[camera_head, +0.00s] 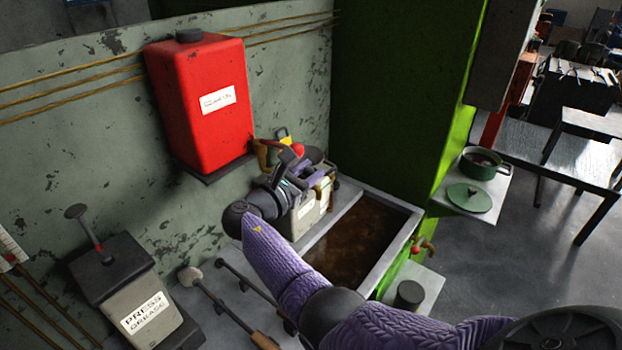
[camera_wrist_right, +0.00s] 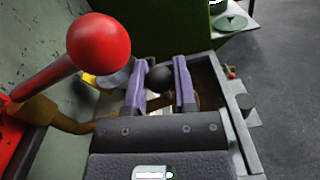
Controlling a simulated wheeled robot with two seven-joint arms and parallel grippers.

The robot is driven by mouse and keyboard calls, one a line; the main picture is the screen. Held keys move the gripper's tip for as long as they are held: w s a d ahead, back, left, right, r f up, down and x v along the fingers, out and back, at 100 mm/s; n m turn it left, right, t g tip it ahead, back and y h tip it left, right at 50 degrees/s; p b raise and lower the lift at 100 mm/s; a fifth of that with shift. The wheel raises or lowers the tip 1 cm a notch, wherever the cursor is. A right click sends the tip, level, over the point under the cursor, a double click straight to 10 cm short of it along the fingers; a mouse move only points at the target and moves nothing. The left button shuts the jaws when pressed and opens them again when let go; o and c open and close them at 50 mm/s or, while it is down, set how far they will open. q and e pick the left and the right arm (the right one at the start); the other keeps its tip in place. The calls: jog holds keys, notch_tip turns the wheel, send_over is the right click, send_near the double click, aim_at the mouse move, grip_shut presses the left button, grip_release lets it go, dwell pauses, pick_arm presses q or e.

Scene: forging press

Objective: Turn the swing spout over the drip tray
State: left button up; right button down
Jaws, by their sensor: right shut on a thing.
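The brass swing spout shows in the right wrist view as a pipe (camera_wrist_right: 68,122) running from the left toward my fingers. A black ball knob (camera_wrist_right: 160,79) sits between the two purple fingers. My right gripper (camera_head: 318,174) is shut on this knob; it also shows in the wrist view (camera_wrist_right: 160,74). In the head view the gripper hides most of the spout. The drip tray (camera_head: 398,247), a grey-rimmed trough with brown liquid, lies to the right of and below the gripper. My left gripper is out of view.
A red oil tank (camera_head: 205,120) hangs on the wall, with a red ball handle (camera_wrist_right: 98,42) close to my gripper. A labelled canister (camera_head: 308,212) stands below the gripper. A press grease box (camera_head: 145,305) is at lower left. A green pot (camera_head: 482,163) stands right.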

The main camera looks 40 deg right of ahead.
jog(key=shift+s+a+f+m+g+b, duration=0.1)
jog(key=shift+s+a+m+g+b, duration=0.05)
jog(key=shift+a+m+g+b, duration=0.35)
jog(key=shift+s+a+m+g+b, duration=0.1)
jog(key=shift+a+m+g+b, duration=0.15)
jog(key=shift+g, duration=0.35)
jog(key=shift+s+a+m+g+h+b, duration=0.1)
jog(key=shift+a+m+g+h+b, duration=0.1)
jog(key=shift+m+g+h+b, duration=0.3)
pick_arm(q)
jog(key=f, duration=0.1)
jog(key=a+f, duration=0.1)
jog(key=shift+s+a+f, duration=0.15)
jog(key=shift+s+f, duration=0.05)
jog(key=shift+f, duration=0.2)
pick_arm(e)
jog(key=c, duration=0.8)
grip_release()
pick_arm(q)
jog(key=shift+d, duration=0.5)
pick_arm(e)
jog(key=o, duration=0.4)
jog(key=shift+c, duration=0.2)
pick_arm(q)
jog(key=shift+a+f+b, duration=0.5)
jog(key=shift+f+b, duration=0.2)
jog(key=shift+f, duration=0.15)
pick_arm(e)
jog(key=a, duration=1)
jog(key=shift+s, duration=0.3)
